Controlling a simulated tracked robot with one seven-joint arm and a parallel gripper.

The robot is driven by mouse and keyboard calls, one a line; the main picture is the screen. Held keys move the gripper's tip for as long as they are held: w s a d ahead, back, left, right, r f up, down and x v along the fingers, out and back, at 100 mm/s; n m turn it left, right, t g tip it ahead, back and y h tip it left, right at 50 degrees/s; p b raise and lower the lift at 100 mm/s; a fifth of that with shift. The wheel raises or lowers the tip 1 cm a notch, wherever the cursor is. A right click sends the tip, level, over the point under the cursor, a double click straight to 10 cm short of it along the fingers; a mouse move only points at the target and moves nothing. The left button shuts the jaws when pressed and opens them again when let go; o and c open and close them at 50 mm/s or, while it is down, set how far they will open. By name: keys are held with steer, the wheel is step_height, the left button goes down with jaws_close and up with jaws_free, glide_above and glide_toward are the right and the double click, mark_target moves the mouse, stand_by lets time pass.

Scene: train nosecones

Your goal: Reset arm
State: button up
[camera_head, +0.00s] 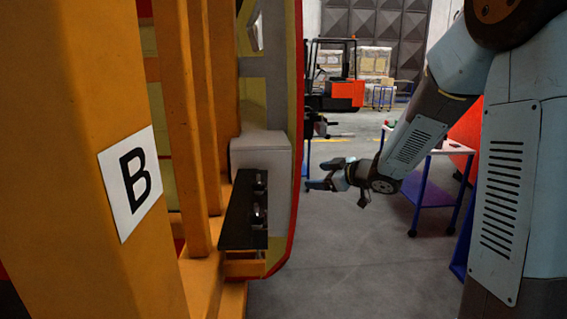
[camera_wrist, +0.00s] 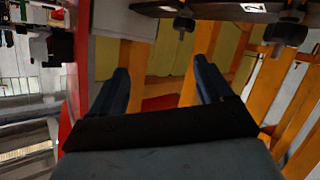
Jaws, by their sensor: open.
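My gripper (camera_head: 322,178) is at the end of my raised arm, right of the yellow frame and above the grey floor. In the wrist view my gripper (camera_wrist: 160,85) shows two blue fingers spread apart with nothing between them. The fingers point towards the yellow frame, with a red edge to their left. My arm reaches in from the right side of the head view, bent at the elbow. No object is in contact with the fingers as far as I can see.
A yellow frame (camera_head: 95,160) marked B (camera_head: 130,182) fills the left. A dark plate with fittings (camera_head: 240,215) and a grey box (camera_head: 262,160) stand beside it. A white-topped table (camera_head: 425,145) is behind my arm. An orange forklift (camera_head: 340,92) stands far back. The floor between is clear.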

steer(key=s+d+r+m+h, duration=0.9)
steer(key=s+d+h, duration=0.25)
steer(key=d, duration=0.25)
steer(key=s+a+f+m+g+y, duration=0.1)
steer(key=s+m+g, duration=0.3)
steer(key=s, duration=1.8)
steer(key=shift+a+f+g+y, duration=0.3)
steer(key=shift+f+g+y, duration=0.15)
steer(key=shift+f, duration=0.1)
steer(key=shift+c, duration=0.3)
